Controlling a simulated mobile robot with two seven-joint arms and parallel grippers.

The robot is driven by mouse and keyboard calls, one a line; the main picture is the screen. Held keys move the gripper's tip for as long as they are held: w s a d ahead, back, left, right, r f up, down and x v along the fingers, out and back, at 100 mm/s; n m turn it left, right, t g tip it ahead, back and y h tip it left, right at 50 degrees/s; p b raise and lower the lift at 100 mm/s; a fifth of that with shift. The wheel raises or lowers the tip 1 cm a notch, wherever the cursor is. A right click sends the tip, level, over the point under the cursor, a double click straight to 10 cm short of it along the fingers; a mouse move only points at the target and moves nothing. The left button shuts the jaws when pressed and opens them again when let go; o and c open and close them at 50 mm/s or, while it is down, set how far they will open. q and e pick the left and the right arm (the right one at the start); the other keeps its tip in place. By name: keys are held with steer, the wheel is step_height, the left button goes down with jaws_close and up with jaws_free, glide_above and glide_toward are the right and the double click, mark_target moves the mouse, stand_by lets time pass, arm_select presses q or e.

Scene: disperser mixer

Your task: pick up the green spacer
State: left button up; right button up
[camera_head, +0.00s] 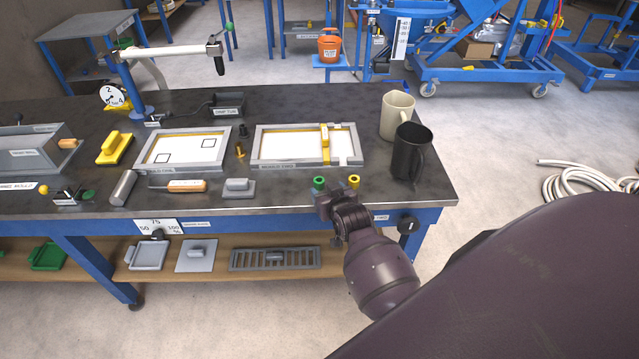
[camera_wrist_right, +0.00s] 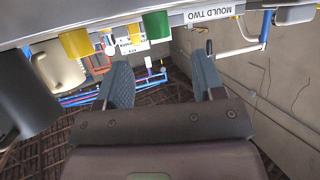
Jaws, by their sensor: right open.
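The green spacer (camera_head: 319,183) is a small ring-topped cylinder at the front edge of the dark bench top. In the wrist view the green spacer (camera_wrist_right: 156,26) shows as a cylinder at the top, beyond my fingertips and roughly between them sideways. My right gripper (camera_head: 335,194) is at the bench's front edge, close to the spacer; its fingers are apart with nothing between them in the wrist view (camera_wrist_right: 163,72). It partly hides the space below the spacers. My left gripper is not in view.
A yellow spacer (camera_head: 354,181) stands just right of the green one. A black mug (camera_head: 408,155) and a cream mug (camera_head: 396,116) stand at the bench's right end. A mould frame (camera_head: 262,158) lies behind the spacers, and a grey float (camera_head: 238,187) lies to the left.

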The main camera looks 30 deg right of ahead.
mark_target(320, 183)
steer(key=shift+x, duration=0.9)
steer(key=shift+w+d+f, duration=0.1)
steer(key=shift+w+d, duration=0.05)
steer(key=shift+w, duration=0.2)
steer(key=x, duration=0.3)
steer(key=shift+w+d+b, duration=0.1)
steer(key=shift+d+b, duration=0.05)
steer(key=shift+b, duration=0.15)
steer(key=shift+w+d+f, duration=0.1)
steer(key=shift+w+f, duration=0.05)
steer(key=shift+w, duration=0.15)
steer(key=shift+w+d, duration=0.1)
steer(key=shift+w, duration=0.15)
steer(key=c, duration=1)
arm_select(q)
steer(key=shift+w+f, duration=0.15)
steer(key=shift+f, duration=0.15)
